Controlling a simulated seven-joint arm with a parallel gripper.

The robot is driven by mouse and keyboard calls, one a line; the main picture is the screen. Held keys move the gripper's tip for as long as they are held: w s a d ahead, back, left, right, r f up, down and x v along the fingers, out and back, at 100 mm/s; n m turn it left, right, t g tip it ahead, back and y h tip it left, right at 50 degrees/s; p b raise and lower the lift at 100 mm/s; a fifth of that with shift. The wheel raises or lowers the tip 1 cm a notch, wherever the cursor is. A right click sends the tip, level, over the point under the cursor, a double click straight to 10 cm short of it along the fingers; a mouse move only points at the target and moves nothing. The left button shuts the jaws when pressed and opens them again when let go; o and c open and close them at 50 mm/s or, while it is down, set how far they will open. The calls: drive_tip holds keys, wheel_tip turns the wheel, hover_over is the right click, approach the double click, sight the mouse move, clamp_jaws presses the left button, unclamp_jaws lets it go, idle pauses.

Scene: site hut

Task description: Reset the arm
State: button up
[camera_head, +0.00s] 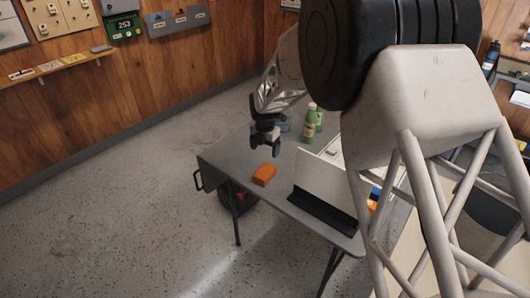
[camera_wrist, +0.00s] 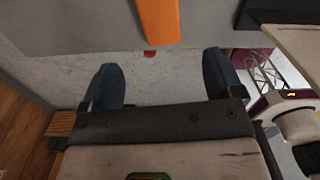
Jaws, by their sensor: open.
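My gripper (camera_head: 264,146) is above the left part of the grey folding table (camera_head: 228,160) in the head view. Its two dark blue fingers stand wide apart in the wrist view (camera_wrist: 165,88), with nothing between them. An orange block (camera_head: 264,175) lies on the table near its front edge, below my gripper and apart from it. The block also shows at the top of the wrist view (camera_wrist: 158,20), beyond the fingers. My own large arm link and frame hide the table's right part in the head view.
Green bottles (camera_head: 309,125) stand on the table behind and right of my gripper. A white upright panel (camera_head: 325,183) with a dark base stands at the right. A shelf (camera_head: 55,68) runs along the wooden wall. The speckled floor (camera_head: 110,210) at the left is clear.

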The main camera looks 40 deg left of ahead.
idle(0.8)
drive_tip(key=w+d+r+m, duration=0.3)
drive_tip(key=w+d+r, duration=0.1)
drive_tip(key=d+r, duration=0.3)
drive_tip(key=s+d+r+m, duration=0.1)
drive_tip(key=d+r+m, duration=0.45)
drive_tip(key=d, duration=0.55)
drive_tip(key=d+r+m, duration=0.4)
drive_tip(key=d+r, duration=0.2)
drive_tip(key=d, duration=0.6)
drive_tip(key=s+d+r+m, duration=0.1)
drive_tip(key=d+r+m, duration=0.4)
drive_tip(key=d, duration=0.6)
drive_tip(key=s+d+r+m+t, duration=0.1)
drive_tip(key=s+d+r+m, duration=0.1)
drive_tip(key=s+d+m, duration=0.55)
drive_tip(key=s+d+r+m+t, duration=0.15)
drive_tip(key=s+d, duration=0.25)
drive_tip(key=d, duration=0.7)
drive_tip(key=s+d+f+m, duration=0.3)
drive_tip(key=s+d+m, duration=0.8)
drive_tip(key=s, duration=0.6)
drive_tip(key=shift+s+d, duration=0.25)
drive_tip(key=shift+d, duration=0.7)
